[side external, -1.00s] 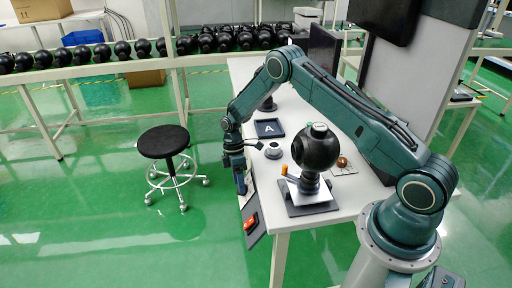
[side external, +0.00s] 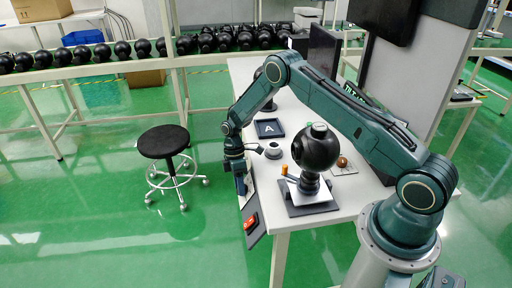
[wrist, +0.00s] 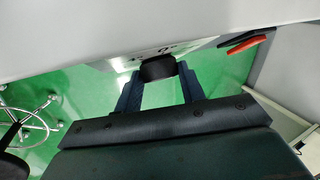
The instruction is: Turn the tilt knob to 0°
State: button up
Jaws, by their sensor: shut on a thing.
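The tilt knob, a dark round knob (wrist: 157,68), shows in the wrist view on a pale plate with markings at the table's front edge. My gripper (wrist: 158,84) has its two blue-grey fingers on either side of the knob and is shut on it. In the side external view my gripper (side external: 240,184) points down at the table's left edge and hides the knob.
A red switch (side external: 251,221) on a dark panel sits at the table's near edge. An orange-topped post (side external: 284,170) stands beside the camera ball. A tray marked A (side external: 269,128) and a grey ring (side external: 273,151) lie behind. A black stool (side external: 163,141) stands left of the table.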

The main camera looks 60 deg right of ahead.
jog(key=shift+w, duration=0.1)
jog(key=shift+w+f+n+g+y, duration=0.1)
jog(key=shift+n+g+y, duration=0.45)
jog(key=shift+g, duration=0.25)
jog(key=shift+n+g, duration=0.25)
jog(key=shift+g, duration=0.05)
jog(key=o, duration=1)
jog(key=shift+c, duration=0.2)
jog(key=shift+d, duration=0.1)
jog(key=shift+v, duration=1.35)
notch_tip(320, 180, up, 7)
